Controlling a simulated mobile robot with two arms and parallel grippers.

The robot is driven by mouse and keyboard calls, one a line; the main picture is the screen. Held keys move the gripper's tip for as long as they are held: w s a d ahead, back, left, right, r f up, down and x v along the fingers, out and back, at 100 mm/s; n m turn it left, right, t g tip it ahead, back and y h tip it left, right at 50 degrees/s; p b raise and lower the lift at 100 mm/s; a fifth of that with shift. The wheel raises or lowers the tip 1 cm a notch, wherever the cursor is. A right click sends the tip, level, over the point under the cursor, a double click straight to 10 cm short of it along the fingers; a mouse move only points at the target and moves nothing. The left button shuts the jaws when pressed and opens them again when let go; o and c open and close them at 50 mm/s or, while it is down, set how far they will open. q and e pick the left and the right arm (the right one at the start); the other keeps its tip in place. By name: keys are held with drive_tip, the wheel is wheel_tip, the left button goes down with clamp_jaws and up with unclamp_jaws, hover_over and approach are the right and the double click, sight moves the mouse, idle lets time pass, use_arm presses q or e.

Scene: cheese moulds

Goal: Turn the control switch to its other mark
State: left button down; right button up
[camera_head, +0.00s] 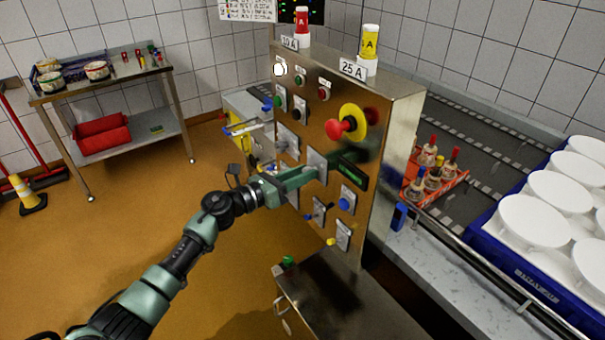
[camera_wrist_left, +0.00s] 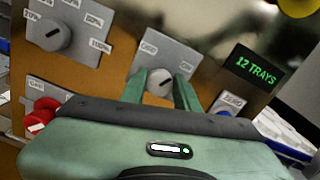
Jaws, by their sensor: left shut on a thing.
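The control switch is a round grey knob (camera_wrist_left: 160,83) on a light grey plate (camera_wrist_left: 170,55) with two small white labels, too small to read surely. The knob has a dark pointer line, tilted toward the upper right in the left wrist view. My left gripper (camera_wrist_left: 164,92) has one finger on each side of the knob and is shut on it. In the head view the plate (camera_head: 317,161) is on the steel panel's front, and my left gripper (camera_head: 305,172) reaches it from the left, hiding the knob. My right gripper is not in view.
The panel (camera_head: 385,105) also carries a red-and-yellow stop button (camera_head: 346,125), a green "12 TRAYS" display (camera_head: 353,171), a percent dial (camera_wrist_left: 52,35) and a blue button (camera_head: 344,204). A conveyor (camera_head: 470,130) and a blue crate (camera_head: 500,262) stand right. Open floor lies left.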

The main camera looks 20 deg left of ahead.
use_arm(q)
drive_tip(key=shift+w+a+f+n+p, duration=0.1)
drive_tip(key=shift+n+p, duration=0.85)
drive_tip(key=shift+n, duration=2.75)
drive_tip(key=shift+a+f+n+p, duration=0.1)
drive_tip(key=shift+n+p, duration=0.8)
drive_tip(key=shift+n, duration=2.8)
drive_tip(key=c, duration=1.1)
unclamp_jaws()
